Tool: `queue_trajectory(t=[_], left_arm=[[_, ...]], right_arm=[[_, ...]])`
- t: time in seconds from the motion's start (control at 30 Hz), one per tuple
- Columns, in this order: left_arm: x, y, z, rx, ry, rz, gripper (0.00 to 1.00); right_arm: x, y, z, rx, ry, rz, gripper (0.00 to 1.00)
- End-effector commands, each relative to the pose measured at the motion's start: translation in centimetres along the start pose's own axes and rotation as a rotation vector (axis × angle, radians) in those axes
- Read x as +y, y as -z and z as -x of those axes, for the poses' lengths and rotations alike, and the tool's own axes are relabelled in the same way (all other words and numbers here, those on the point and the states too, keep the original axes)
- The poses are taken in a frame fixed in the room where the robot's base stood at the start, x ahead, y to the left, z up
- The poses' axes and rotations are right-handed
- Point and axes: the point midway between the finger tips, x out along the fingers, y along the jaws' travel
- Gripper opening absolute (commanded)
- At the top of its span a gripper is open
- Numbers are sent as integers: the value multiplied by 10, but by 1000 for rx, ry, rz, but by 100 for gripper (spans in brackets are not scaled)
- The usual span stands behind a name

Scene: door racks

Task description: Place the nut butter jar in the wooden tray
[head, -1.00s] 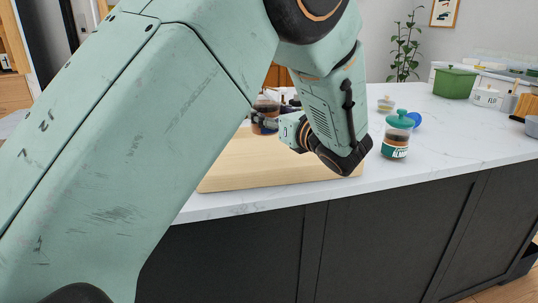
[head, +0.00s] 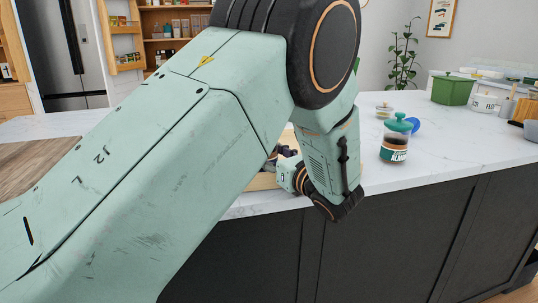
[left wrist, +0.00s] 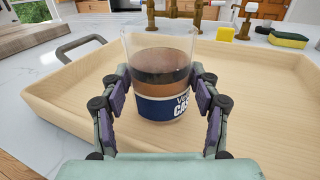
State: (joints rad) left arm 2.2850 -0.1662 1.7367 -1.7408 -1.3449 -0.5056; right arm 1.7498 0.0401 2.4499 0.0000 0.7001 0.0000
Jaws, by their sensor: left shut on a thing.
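In the head view my arm covers the jar and most of the tray (head: 262,182), and my left gripper (head: 283,163) shows only partly. My right gripper is not in view.
A teal-lidded jar (head: 396,142) stands on the white counter to the right, with a blue round item (head: 413,125) behind it. A green pot (head: 453,88) is farther back. A dark handle (left wrist: 82,46) rises at the tray's left. A wooden board (head: 35,170) lies at left.

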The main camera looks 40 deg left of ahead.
Motion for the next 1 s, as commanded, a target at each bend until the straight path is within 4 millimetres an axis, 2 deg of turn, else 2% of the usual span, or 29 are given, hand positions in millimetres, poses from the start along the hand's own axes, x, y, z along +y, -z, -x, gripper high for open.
queue_trajectory(t=[0.1,0.13,0.37,0.4,0.8,1.0], left_arm=[[0,3,0,-2,0,1,14],[0,4,0,0,0,0,63],[0,4,0,0,0,0,82],[0,3,0,0,0,0,85],[0,-2,0,0,0,0,85],[-2,-1,7,0,1,-1,85]], right_arm=[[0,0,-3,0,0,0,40],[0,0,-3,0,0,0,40],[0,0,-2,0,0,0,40],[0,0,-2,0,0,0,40],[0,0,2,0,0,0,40],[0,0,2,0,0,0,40]])
